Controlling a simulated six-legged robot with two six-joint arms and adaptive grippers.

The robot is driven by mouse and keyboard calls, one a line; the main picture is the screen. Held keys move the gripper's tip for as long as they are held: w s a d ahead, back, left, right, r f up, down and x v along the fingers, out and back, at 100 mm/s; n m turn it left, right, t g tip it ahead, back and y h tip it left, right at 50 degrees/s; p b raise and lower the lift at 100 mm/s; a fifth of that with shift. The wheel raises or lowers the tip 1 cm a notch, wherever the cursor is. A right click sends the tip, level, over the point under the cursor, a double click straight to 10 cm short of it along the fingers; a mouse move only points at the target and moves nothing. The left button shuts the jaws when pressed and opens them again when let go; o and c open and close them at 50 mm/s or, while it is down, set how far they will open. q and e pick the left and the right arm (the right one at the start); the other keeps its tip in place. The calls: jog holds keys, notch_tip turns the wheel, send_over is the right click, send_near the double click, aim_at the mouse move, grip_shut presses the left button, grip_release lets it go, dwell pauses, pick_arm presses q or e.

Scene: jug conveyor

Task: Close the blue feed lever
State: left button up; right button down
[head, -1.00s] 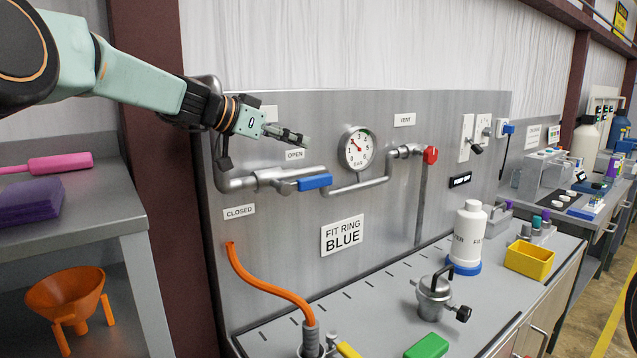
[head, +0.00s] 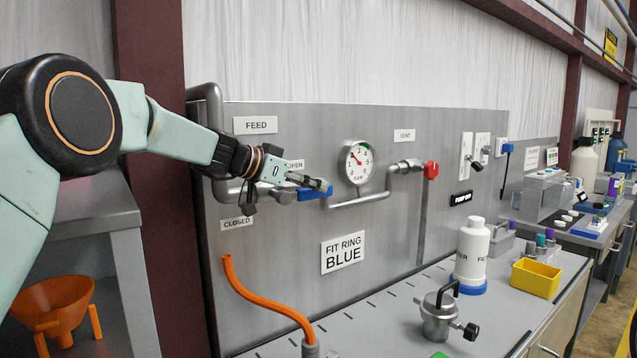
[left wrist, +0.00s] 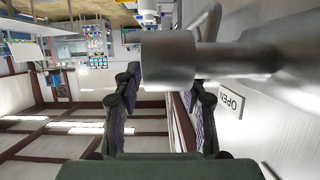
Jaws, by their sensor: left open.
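The blue feed lever (head: 314,193) lies along the grey feed pipe on the wall panel, pointing right below the OPEN label (head: 295,164). The CLOSED label (head: 237,223) is lower to the left. My left gripper (head: 320,183) is at the lever, its fingers overlapping the lever's upper edge in the head view; I cannot tell whether they touch. In the left wrist view the open fingers (left wrist: 163,100) frame a grey pipe fitting (left wrist: 168,60), and the blue lever cannot be made out. My right gripper is not in view.
A pressure gauge (head: 356,162) and a red vent handle (head: 431,170) are to the right on the panel. Below, the bench holds a white filter (head: 471,255), a metal pot (head: 437,316) and a yellow bin (head: 535,278). An orange hose (head: 262,305) rises in front of the panel.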

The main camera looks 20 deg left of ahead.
pick_arm(q)
jog(key=x, duration=0.3)
jog(key=shift+w+a+f+p, duration=0.15)
jog(key=shift+w+p, duration=0.15)
jog(key=shift+p, duration=0.05)
jog(key=shift+s+r, duration=0.2)
jog(key=shift+s, duration=0.2)
jog(key=shift+w+f, duration=0.25)
jog(key=shift+w, duration=0.15)
jog(key=c, duration=0.5)
jog(key=shift+c, duration=0.5)
jog(key=shift+r, duration=0.1)
grip_shut()
